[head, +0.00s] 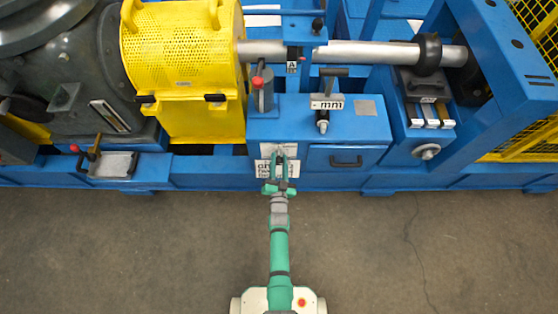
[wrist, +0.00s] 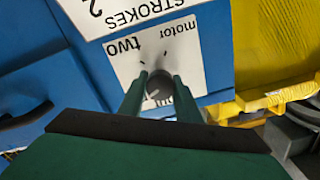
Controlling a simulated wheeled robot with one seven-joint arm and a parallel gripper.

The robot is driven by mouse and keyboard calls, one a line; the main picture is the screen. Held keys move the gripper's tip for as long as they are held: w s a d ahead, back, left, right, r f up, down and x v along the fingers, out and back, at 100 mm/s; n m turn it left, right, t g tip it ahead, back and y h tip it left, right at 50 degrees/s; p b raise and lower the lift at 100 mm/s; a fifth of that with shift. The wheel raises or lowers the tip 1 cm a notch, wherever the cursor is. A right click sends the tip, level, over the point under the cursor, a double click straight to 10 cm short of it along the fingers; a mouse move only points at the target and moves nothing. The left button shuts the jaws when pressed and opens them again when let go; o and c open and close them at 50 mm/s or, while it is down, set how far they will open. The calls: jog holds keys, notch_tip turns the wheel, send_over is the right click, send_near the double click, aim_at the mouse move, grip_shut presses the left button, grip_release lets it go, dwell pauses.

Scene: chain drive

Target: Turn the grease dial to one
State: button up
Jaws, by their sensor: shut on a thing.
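A small dark round dial (wrist: 158,85) sits on a white plate (wrist: 120,67) on the blue machine front. The plate appears upside down in the wrist view, with the words "motor" and "two" legible and another word mostly hidden behind the fingers. My gripper (wrist: 158,82) is shut on the dial, one green finger on each side. I cannot tell which mark the dial points to. In the head view my gripper (head: 280,152) reaches the blue cabinet front, covering the dial and part of the white plate (head: 263,168).
A white card reading "STROKES" and "2" (wrist: 150,17) adjoins the plate. A yellow perforated guard (head: 185,60) stands to the left in the head view. A red-knobbed lever (head: 258,82) and a black-handled lever (head: 333,72) rise above the cabinet. The floor (head: 400,250) is clear.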

jog(key=o, duration=1.1)
jog(key=shift+c, duration=0.2)
jog(key=s, duration=1)
jog(key=shift+s, duration=0.4)
jog(key=shift+s+d, duration=0.1)
jog(key=s+r+n+g, duration=0.2)
jog(key=s+r+n, duration=0.3)
jog(key=s+r, duration=2.1)
notch_tip(320, 180, up, 2)
jog(key=shift+s+r+g, duration=0.1)
jog(key=shift+s+g, duration=0.2)
jog(key=shift+s, duration=0.05)
